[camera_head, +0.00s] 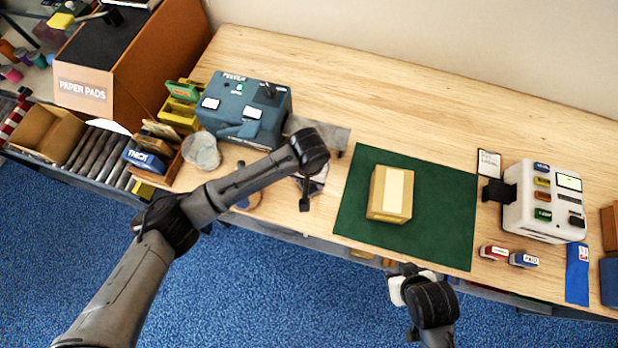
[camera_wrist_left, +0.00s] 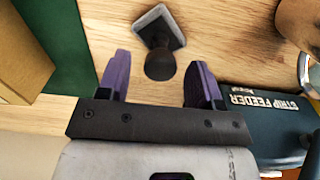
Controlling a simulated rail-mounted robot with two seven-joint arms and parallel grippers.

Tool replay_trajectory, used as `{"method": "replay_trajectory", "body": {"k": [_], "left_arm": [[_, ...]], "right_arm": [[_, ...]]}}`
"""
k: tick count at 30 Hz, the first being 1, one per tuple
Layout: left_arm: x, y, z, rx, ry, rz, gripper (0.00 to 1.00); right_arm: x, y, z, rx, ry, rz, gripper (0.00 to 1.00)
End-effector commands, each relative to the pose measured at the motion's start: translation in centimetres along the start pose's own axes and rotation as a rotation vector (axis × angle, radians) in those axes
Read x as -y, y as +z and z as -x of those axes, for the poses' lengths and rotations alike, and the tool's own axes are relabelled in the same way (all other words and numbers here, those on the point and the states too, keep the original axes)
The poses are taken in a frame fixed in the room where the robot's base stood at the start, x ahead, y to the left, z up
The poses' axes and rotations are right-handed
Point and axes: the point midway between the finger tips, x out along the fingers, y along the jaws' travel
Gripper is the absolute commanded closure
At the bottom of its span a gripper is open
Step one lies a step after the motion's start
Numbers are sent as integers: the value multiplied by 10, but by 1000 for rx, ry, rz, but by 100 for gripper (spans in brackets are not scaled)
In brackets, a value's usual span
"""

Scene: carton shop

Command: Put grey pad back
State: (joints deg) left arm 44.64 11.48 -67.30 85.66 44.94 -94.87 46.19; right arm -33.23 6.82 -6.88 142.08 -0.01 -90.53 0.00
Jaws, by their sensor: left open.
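A grey square pad with a dark round knob (camera_wrist_left: 158,22) lies on the wooden table in the left wrist view. My left gripper (camera_wrist_left: 160,82) is open, with its two purple fingers apart. The knob shows between the fingers, just beyond their tips, and nothing is gripped. In the head view my left gripper (camera_head: 305,190) points down at the table, between the blue machine and the green mat, and partly hides a grey thing there. My right gripper (camera_head: 405,285) is at the front edge of the table; its fingers are too unclear to read.
A cardboard box (camera_head: 377,208) stands on the green mat (camera_head: 440,225). The blue strip feeder (camera_head: 262,97) is left of it, and a white machine (camera_head: 530,205) is at the right. Small blocks (camera_head: 525,260) lie near the front edge. The back of the table is clear.

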Motion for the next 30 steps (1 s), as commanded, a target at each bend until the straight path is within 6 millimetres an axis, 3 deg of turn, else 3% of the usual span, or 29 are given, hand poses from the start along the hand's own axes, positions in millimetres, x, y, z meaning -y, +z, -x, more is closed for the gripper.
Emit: {"method": "replay_trajectory", "body": {"k": [9,15,21,30], "left_arm": [[0,-1,61,-4,1,0,40],[0,-1,87,-3,1,1,40],[0,0,100,0,1,0,40],[0,0,102,0,2,0,40]], "right_arm": [[1,2,-5,0,-3,-4,57],[1,2,-7,0,-3,-3,57],[0,3,-8,0,0,0,57],[-2,3,-8,1,5,6,57]]}}
